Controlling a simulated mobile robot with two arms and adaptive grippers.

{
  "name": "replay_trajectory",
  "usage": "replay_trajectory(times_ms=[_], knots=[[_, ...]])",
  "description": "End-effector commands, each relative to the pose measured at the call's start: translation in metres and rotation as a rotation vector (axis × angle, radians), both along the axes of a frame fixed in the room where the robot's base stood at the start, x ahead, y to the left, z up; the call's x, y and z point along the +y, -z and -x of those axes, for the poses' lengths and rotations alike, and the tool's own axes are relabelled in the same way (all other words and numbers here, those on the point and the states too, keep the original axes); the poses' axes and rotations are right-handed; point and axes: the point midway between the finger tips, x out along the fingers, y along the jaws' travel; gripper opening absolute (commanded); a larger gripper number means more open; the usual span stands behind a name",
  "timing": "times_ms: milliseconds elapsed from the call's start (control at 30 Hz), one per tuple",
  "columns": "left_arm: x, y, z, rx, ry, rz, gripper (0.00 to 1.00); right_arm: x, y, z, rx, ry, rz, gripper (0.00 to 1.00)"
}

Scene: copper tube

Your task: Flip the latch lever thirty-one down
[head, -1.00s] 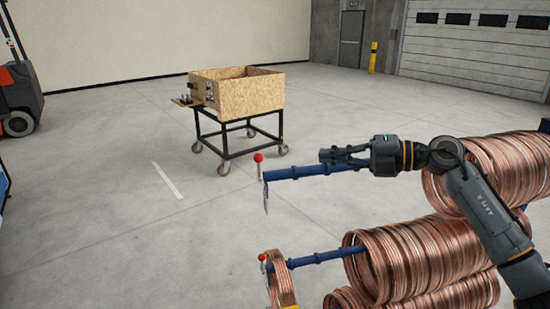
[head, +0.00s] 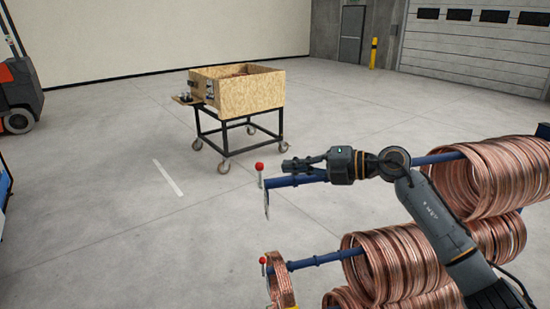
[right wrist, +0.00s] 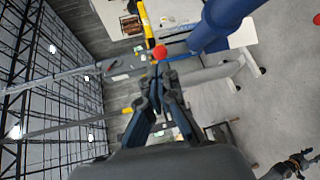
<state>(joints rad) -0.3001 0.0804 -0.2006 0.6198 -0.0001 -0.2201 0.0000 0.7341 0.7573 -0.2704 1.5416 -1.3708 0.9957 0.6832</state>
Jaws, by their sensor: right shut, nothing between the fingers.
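A latch lever with a red ball knob (head: 260,166) stands upright at the free end of the upper blue bar (head: 297,180). A flat metal plate (head: 267,203) hangs down at that end. No number shows on the lever. My right gripper (head: 286,169) is shut and empty, just right of the red knob in the head view. In the right wrist view the red knob (right wrist: 160,52) appears just beyond the shut fingertips (right wrist: 159,72); contact cannot be told. A dark jointed shape at the lower right of the wrist view may be my left arm; its jaws are unclear.
Copper coils (head: 505,175) hang on the upper bar behind my right arm. A lower blue bar (head: 315,260) carries more coils and its own red knob (head: 263,260). A wheeled cart with a wooden box (head: 240,97) stands beyond.

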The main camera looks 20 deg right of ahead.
Motion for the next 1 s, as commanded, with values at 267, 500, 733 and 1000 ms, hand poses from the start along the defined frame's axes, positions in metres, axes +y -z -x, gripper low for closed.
replay_trajectory(times_ms=[267,500,733,1000], knots=[[0.000,-0.023,0.000,0.000,0.000,0.000,0.40,0.032,0.006,-0.024,0.002,-0.001,-0.001,0.00],[0.000,-0.025,0.000,0.000,0.000,0.000,0.40,0.038,0.010,-0.028,0.001,0.000,0.001,0.00],[0.000,-0.025,0.000,0.000,0.000,0.000,0.40,0.038,0.010,-0.028,0.001,0.000,0.001,0.00],[-0.003,-0.027,0.000,0.000,-0.001,0.003,0.40,0.028,0.007,-0.028,0.002,0.001,0.043,0.00]])
